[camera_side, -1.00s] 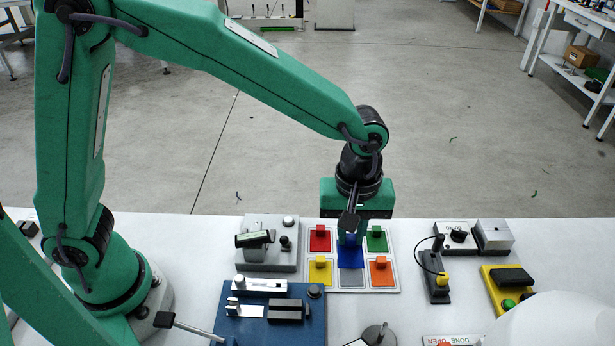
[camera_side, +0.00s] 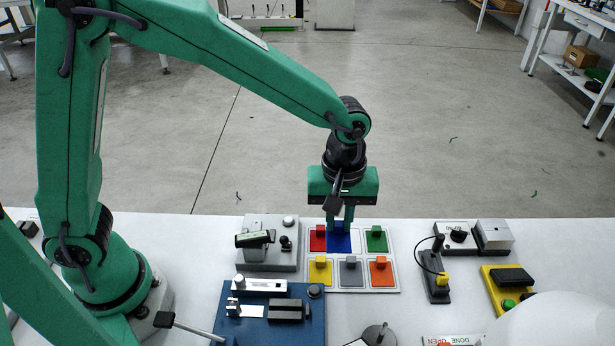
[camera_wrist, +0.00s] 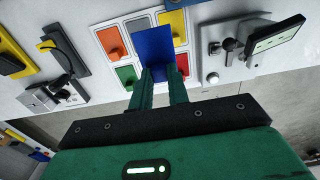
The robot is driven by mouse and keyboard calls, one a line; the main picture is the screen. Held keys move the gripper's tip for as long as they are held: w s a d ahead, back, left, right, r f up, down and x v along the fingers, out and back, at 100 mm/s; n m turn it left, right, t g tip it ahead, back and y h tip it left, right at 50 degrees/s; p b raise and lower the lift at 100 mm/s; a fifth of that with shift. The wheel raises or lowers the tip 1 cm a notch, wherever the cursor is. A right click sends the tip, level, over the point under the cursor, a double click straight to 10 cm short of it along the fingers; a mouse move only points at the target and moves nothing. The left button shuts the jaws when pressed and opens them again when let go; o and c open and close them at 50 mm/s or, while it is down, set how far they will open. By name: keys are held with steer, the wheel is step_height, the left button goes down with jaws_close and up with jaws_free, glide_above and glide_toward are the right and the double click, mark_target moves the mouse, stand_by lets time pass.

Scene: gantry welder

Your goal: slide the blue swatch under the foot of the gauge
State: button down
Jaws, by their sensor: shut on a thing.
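My gripper (camera_side: 339,226) is shut on the blue swatch (camera_side: 340,242) and holds it over the top middle of the swatch tray (camera_side: 394,231). In the wrist view the swatch (camera_wrist: 154,45) stretches out beyond my two fingers (camera_wrist: 160,82); it seems raised off the tray. The gauge (camera_side: 254,239), a grey unit with a tilted dark display, stands to the left of the tray. In the wrist view the gauge (camera_wrist: 274,38) is at the upper right, clear of the swatch. The contact under its foot is too small to make out.
The tray also holds swatches with knobs: red (camera_side: 317,236), green (camera_side: 376,238), yellow (camera_side: 319,268), grey (camera_side: 350,268) and orange (camera_side: 380,270). A blue fixture (camera_side: 268,325) lies in front of the gauge. A black-and-grey device (camera_side: 437,275) with a cable stands right of the tray.

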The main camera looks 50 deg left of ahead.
steer(key=a+f, duration=0.1)
steer(key=a, duration=0.9)
steer(key=s+a+f, duration=0.1)
steer(key=a+f, duration=0.1)
steer(key=a, duration=0.9)
steer(key=shift+s+a, duration=0.25)
steer(key=shift+a, duration=0.05)
steer(key=shift+f, duration=0.35)
steer(key=shift+f, duration=2.2)
steer(key=shift+s+d+f, duration=0.1)
steer(key=shift+s+d, duration=2.05)
stand_by(0.9)
